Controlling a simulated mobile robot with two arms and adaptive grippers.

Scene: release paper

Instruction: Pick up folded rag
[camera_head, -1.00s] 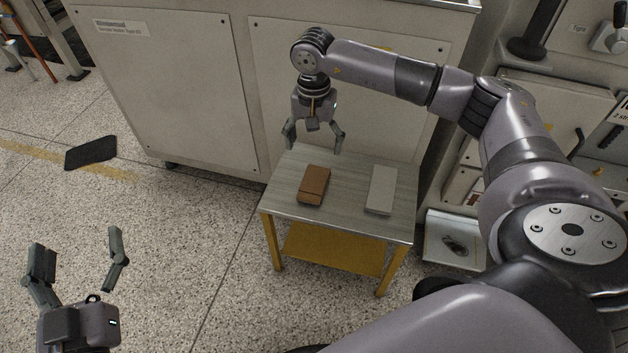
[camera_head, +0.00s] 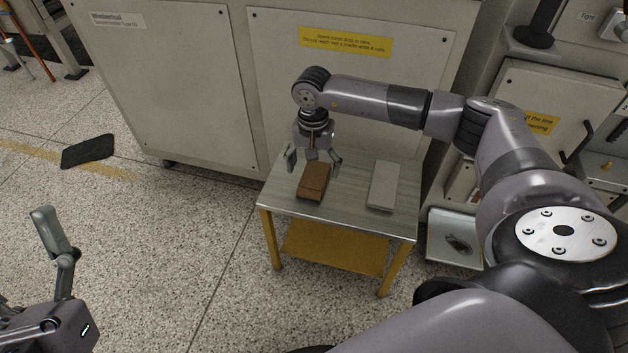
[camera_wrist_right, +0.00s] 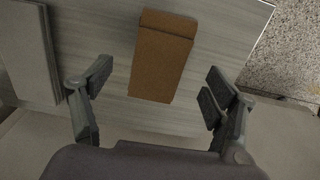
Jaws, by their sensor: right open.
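A flat brown folded piece (camera_head: 313,183), which looks like the folded rag, lies on the left half of a small grey-topped table (camera_head: 345,215). In the right wrist view the brown piece (camera_wrist_right: 162,58) lies just beyond and between my fingers. My right gripper (camera_head: 313,161) is open and empty, above the far end of the brown piece. It also shows open in the right wrist view (camera_wrist_right: 157,88). The left gripper (camera_head: 55,245) is at the lower left, away from the table; one finger shows and the rest is cut off.
A light grey flat block (camera_head: 383,186) lies on the right half of the table, also in the wrist view (camera_wrist_right: 30,50). A large cabinet (camera_head: 190,85) stands behind. A dark mat (camera_head: 88,151) lies on the floor. The tabletop between the two pieces is clear.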

